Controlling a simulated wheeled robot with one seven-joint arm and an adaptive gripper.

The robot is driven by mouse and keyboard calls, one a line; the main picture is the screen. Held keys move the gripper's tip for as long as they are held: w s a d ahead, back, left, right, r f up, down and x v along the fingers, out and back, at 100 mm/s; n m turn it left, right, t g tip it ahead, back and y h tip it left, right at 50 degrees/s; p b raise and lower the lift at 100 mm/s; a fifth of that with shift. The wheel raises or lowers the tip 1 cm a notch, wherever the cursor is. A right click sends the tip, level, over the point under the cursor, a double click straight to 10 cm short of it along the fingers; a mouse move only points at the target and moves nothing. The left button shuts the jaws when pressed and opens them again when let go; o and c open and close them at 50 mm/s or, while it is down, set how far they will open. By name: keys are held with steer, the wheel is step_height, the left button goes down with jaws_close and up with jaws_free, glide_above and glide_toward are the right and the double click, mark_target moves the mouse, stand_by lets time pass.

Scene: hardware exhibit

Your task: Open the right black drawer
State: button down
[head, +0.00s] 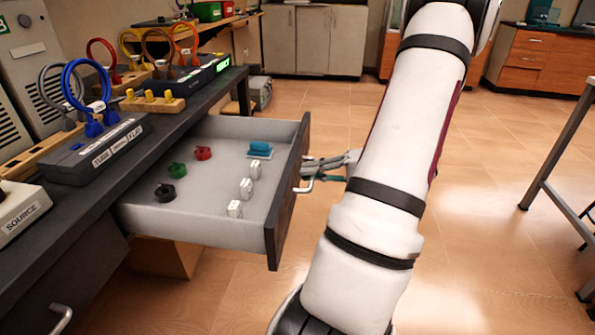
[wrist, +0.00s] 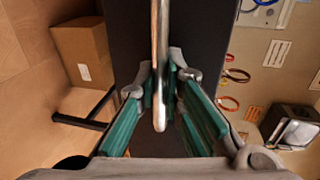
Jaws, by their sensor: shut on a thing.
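The black-fronted drawer (head: 290,195) stands pulled out from the dark bench in the head view, its grey inside open to sight. Its metal handle (head: 305,186) sticks out from the front; in the wrist view the handle (wrist: 160,60) runs down between my fingers. My gripper (head: 335,165) is shut on the handle, with a teal-padded finger on each side of it in the wrist view (wrist: 162,90). My arm hides part of the floor to the right of the drawer.
In the drawer lie black (head: 165,193), green (head: 177,170) and red (head: 203,153) knobs, a blue piece (head: 260,149) and white pieces (head: 246,188). Cable stands crowd the bench top (head: 185,120). A cardboard box (head: 165,256) sits below. A table frame (head: 560,150) stands right; floor between is clear.

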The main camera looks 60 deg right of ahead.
steer(key=shift+s+d, duration=0.1)
steer(key=shift+s, duration=0.15)
steer(key=c, duration=2)
jaws_free()
steer(key=shift+o, duration=0.2)
steer(key=v, duration=1.2)
steer(key=shift+s+f, duration=0.1)
